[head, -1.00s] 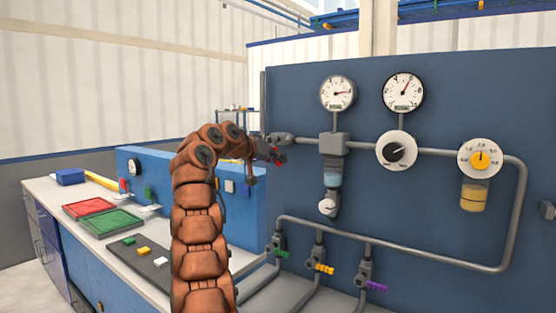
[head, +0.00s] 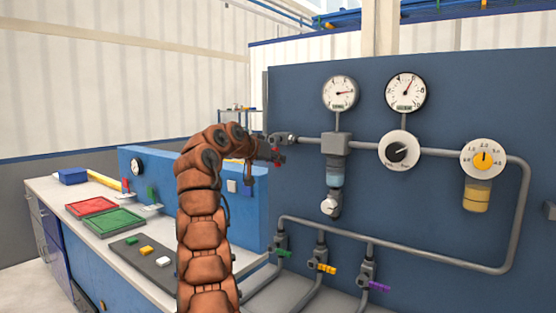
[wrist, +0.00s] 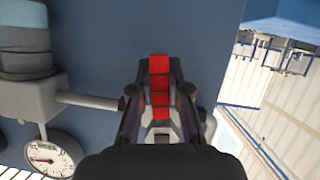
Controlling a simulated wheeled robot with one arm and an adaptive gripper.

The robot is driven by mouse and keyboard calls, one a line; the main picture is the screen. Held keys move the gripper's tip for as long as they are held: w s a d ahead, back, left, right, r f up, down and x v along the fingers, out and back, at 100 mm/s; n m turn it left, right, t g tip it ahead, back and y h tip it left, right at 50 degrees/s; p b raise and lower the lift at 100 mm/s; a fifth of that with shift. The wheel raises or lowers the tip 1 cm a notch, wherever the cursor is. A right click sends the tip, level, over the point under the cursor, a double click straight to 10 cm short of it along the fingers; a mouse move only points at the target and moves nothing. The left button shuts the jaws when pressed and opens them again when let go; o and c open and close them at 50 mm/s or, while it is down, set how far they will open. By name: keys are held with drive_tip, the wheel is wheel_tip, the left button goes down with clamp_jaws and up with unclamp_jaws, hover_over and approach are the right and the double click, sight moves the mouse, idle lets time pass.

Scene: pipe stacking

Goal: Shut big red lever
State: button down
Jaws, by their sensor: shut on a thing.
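The big red lever (head: 277,158) is on the valve (head: 283,138) at the left end of the upper grey pipe, on the blue panel. In the head view it is small and partly hidden by my gripper (head: 268,151), and it looks about upright, hanging below the valve. In the wrist view the red lever (wrist: 159,66) runs lengthwise between the two dark fingers of my gripper (wrist: 155,93). The fingers are shut on it, one on each side. The lever's exact angle to the pipe is hard to tell.
Two gauges (head: 340,93), a black dial (head: 401,150) and a yellow dial (head: 483,159) sit right of the lever. Below are green, yellow and purple small levers (head: 325,268). A bench with red and green trays (head: 98,222) stands left. Open air lies above the arm.

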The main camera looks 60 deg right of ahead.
drive_tip(key=shift+w+d+m+t+p, duration=0.1)
drive_tip(key=shift+w+m+t+p, duration=0.2)
drive_tip(key=shift+w+m+t, duration=0.3)
idle(0.3)
drive_tip(key=c, duration=1.1)
unclamp_jaws()
drive_tip(key=v, duration=1.2)
drive_tip(key=shift+f, duration=0.15)
